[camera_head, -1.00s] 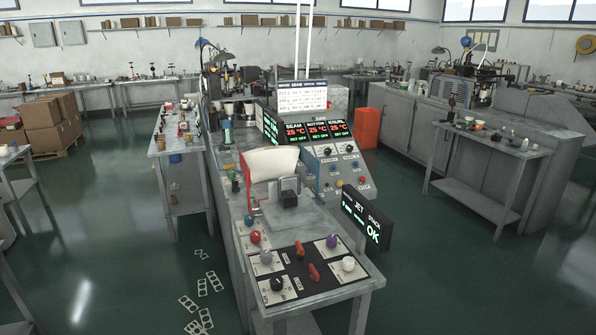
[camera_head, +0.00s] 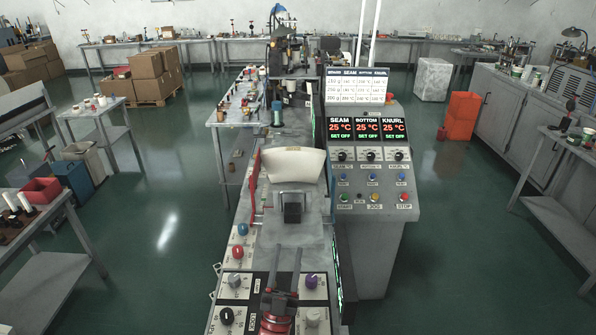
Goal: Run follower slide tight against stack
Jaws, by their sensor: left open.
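A cream-white stack of paper blanks (camera_head: 293,165) stands tilted in the feed frame, between a red side piece (camera_head: 254,185) and a blue one (camera_head: 331,190). A dark block that looks like the follower slide (camera_head: 293,208) sits on the grey bed just in front of the stack. Whether it touches the stack I cannot tell. My left gripper (camera_head: 285,252) is at the bottom centre, its two dark fingers open and pointing away from me toward the block. It is apart from the block, over the control panel, and empty. My right gripper is not in view.
The front panel has several knobs, including a red one (camera_head: 238,252), a purple one (camera_head: 312,281) and a black one (camera_head: 226,316). Right of the bed stands a console (camera_head: 372,235) with red temperature displays and buttons. Farther right is an orange bin (camera_head: 461,115).

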